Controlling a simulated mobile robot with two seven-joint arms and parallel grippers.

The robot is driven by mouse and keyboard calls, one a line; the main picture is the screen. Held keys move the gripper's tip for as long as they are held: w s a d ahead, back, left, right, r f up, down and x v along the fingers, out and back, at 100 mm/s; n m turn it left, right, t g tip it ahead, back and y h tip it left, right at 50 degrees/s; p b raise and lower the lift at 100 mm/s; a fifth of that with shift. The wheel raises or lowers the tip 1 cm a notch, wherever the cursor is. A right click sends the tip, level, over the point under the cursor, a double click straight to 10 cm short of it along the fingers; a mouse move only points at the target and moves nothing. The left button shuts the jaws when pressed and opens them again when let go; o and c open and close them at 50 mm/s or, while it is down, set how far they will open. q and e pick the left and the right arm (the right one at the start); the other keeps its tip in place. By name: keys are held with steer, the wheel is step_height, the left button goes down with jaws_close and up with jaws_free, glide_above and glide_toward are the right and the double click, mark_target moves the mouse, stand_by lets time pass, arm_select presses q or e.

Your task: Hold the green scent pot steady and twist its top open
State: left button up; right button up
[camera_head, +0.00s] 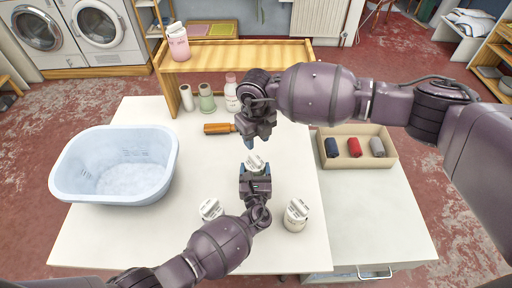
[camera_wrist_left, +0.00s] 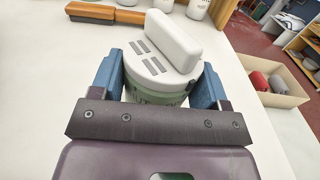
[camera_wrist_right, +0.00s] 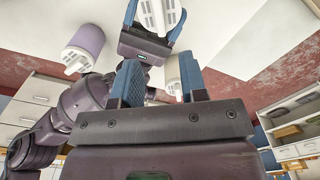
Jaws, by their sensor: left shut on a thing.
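The green scent pot (camera_wrist_left: 158,98) has a white top with a raised bar handle (camera_wrist_left: 172,40). It stands upright between the blue fingers of my left gripper (camera_wrist_left: 160,85), which is shut on its body. In the head view the pot's white top (camera_head: 256,162) shows just above my left gripper (camera_head: 255,175); the body is mostly hidden. My right gripper (camera_head: 259,142) is above and behind the pot, apart from its top. In the right wrist view its fingers (camera_wrist_right: 160,85) are spread with nothing held between them.
Two other white-topped pots (camera_head: 210,209) (camera_head: 297,217) flank my left gripper on the white table. A pale blue tub (camera_head: 70,172) stands left. A box of rolls (camera_head: 386,147) stands right.

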steer(key=shift+r, duration=1.15)
arm_select(q)
steer(key=o, duration=1.1)
steer(key=shift+s, duration=0.1)
